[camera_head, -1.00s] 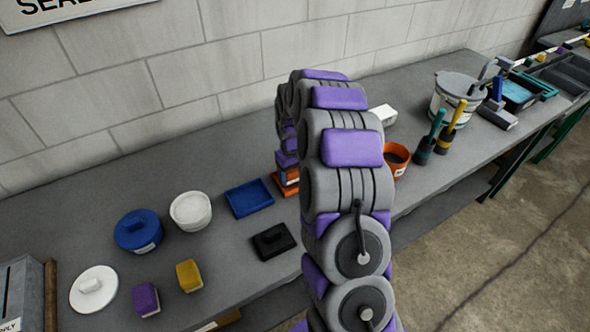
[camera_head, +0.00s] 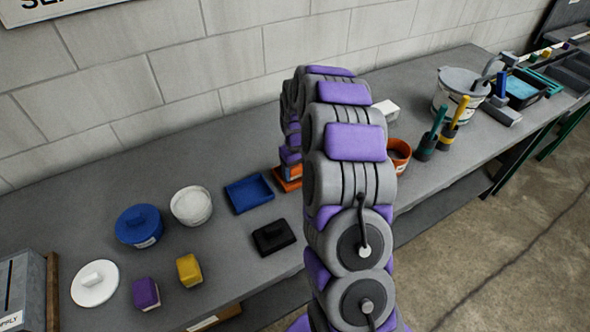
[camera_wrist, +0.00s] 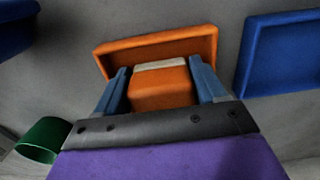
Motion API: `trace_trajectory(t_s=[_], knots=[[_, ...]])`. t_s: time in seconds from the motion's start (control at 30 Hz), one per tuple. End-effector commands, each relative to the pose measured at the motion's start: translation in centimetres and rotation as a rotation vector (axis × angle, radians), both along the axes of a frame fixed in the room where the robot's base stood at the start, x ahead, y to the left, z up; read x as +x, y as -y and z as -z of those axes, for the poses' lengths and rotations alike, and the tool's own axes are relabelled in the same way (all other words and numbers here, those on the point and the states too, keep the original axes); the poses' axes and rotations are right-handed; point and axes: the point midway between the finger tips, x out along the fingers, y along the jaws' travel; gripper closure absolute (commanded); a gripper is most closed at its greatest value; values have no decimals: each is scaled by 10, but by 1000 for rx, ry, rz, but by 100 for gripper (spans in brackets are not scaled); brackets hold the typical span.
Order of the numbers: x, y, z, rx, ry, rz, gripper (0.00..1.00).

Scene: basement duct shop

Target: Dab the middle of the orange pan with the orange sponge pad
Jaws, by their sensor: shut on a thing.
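My gripper (camera_wrist: 161,88) is shut on the orange sponge pad (camera_wrist: 160,92), with one blue finger on each side. The pad has a pale layer at its far end. In the wrist view the pad is over the orange pan (camera_wrist: 205,42), a shallow tray with raised walls; I cannot tell whether they touch. In the head view my arm hides most of the orange pan (camera_head: 281,184). The orange pad (camera_head: 292,168) shows just above it beside my arm.
A blue pan (camera_head: 249,194) lies left of the orange pan, with a black pan (camera_head: 273,237) in front. An orange pot (camera_head: 399,157) stands right of my arm.

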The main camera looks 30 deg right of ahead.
Motion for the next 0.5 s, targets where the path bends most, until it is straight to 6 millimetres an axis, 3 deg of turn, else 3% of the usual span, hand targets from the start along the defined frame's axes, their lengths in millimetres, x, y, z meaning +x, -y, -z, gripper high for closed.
trace_trajectory(t_s=[0.5], knots=[[-1, -15, -2, -4, -1, -2, 54]])
